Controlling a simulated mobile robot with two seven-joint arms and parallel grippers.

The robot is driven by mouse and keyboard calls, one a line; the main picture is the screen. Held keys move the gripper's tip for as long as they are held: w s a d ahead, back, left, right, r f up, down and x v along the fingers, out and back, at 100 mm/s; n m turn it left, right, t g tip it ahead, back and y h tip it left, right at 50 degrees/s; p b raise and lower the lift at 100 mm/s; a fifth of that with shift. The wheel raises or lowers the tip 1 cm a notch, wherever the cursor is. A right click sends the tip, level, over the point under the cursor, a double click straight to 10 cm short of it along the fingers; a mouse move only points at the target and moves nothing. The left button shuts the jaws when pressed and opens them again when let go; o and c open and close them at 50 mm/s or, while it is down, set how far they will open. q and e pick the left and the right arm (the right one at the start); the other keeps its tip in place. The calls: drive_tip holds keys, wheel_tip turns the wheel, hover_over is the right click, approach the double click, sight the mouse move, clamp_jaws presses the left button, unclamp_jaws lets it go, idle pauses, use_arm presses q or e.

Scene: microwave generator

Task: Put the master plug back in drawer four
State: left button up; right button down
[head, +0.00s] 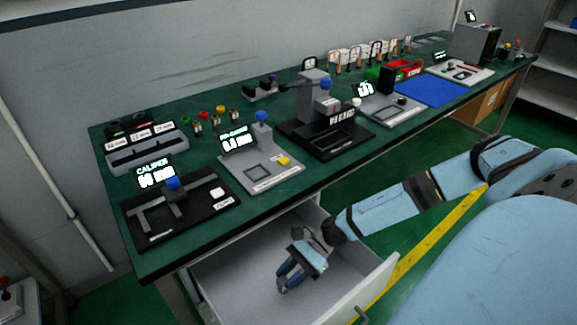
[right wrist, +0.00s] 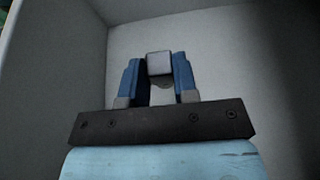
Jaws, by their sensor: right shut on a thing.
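My right gripper (head: 290,277) reaches down into an open drawer (head: 232,285) under the front of the green table. In the right wrist view the two blue fingers of the right gripper (right wrist: 159,80) are shut on a small grey block-shaped piece, the plug (right wrist: 159,64). The plug is over the drawer's pale floor; I cannot tell whether it touches the floor. In the head view the plug is hidden by the gripper. No drawer number is readable. My left gripper is not in view.
The green table (head: 262,215) carries a caliper station (head: 180,208), a grey gauge station (head: 260,165), a black press-like station (head: 325,128) and a blue mat (head: 428,91). The drawer's front panel (head: 365,290) and walls surround my right gripper. The rest of the drawer floor looks empty.

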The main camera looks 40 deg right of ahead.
wheel_tip(320, 180, down, 4)
drive_tip(key=shift+r, duration=0.1)
drive_tip(key=shift+f+b, duration=0.65)
drive_tip(key=shift+b, duration=0.25)
drive_tip(key=c, duration=0.9)
unclamp_jaws()
drive_tip(key=shift+r, duration=0.1)
drive_tip(key=shift+r+p, duration=0.3)
drive_tip(key=shift+p, duration=0.1)
drive_tip(key=v, duration=1.2)
drive_tip(key=shift+r, duration=0.25)
